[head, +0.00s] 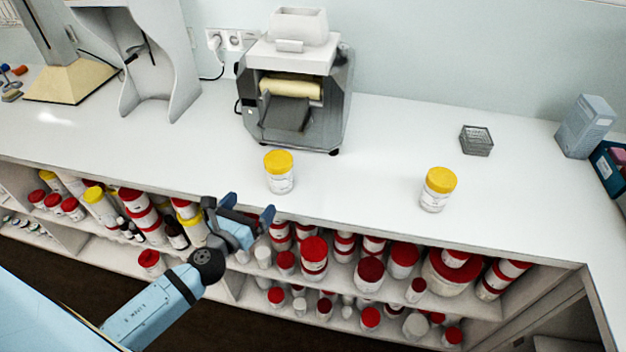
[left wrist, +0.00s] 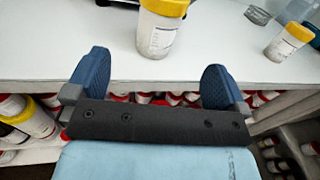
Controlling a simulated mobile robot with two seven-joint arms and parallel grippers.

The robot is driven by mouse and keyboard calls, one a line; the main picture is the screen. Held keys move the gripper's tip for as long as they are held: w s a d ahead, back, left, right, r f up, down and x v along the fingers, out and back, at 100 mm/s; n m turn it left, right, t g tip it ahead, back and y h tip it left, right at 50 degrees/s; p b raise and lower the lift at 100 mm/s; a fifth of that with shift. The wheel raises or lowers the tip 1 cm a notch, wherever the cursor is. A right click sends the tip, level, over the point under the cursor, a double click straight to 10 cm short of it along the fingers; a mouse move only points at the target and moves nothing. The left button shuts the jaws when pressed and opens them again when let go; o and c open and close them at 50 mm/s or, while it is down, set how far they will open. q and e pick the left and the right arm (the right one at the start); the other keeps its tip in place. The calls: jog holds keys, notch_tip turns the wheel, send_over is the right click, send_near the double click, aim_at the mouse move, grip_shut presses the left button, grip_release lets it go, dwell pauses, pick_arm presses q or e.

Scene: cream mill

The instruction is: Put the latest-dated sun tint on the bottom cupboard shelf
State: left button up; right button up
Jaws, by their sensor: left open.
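Two white jars with yellow lids stand upright on the white counter. The left jar (head: 280,173) is near the counter's front edge, in front of the mill. The right jar (head: 437,190) stands farther right. In the left wrist view the left jar (left wrist: 158,30) is just beyond the fingers and the right jar (left wrist: 288,42) is at the right. Their label dates are too small to read. My left gripper (head: 246,212) is open and empty, at the counter's front edge, short of the left jar and not touching it. My right gripper is not in view.
A grey mill (head: 295,95) stands behind the left jar. A small wire basket (head: 476,140) and a grey box (head: 585,127) are at the right. Shelves under the counter (head: 370,205) hold many red-lidded and some yellow-lidded jars. The counter between the two jars is clear.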

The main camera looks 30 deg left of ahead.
aim_at(274, 176)
pick_arm(q)
jog(key=shift+m, duration=0.4)
jog(key=w+p, duration=0.2)
jog(key=w, duration=0.7)
jog(key=shift+r, duration=0.15)
jog(key=shift+w+a+r+p, duration=0.1)
jog(key=shift+w+p, duration=0.2)
jog(key=shift+w, duration=1.1)
jog(key=shift+w+a+r+p, duration=0.1)
jog(key=shift+w+p, duration=0.15)
jog(key=shift+w, duration=1.1)
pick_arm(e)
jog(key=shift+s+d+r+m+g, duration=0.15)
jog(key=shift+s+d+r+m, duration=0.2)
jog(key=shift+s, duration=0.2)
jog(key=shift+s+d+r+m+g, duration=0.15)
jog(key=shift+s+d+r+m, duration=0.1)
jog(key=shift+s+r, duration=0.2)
pick_arm(q)
jog(key=shift+s, duration=0.1)
jog(key=shift+c, duration=0.5)
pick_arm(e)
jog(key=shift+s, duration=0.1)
pick_arm(q)
jog(key=c, duration=0.9)
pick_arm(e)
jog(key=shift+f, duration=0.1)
pick_arm(q)
jog(key=shift+r, duration=0.1)
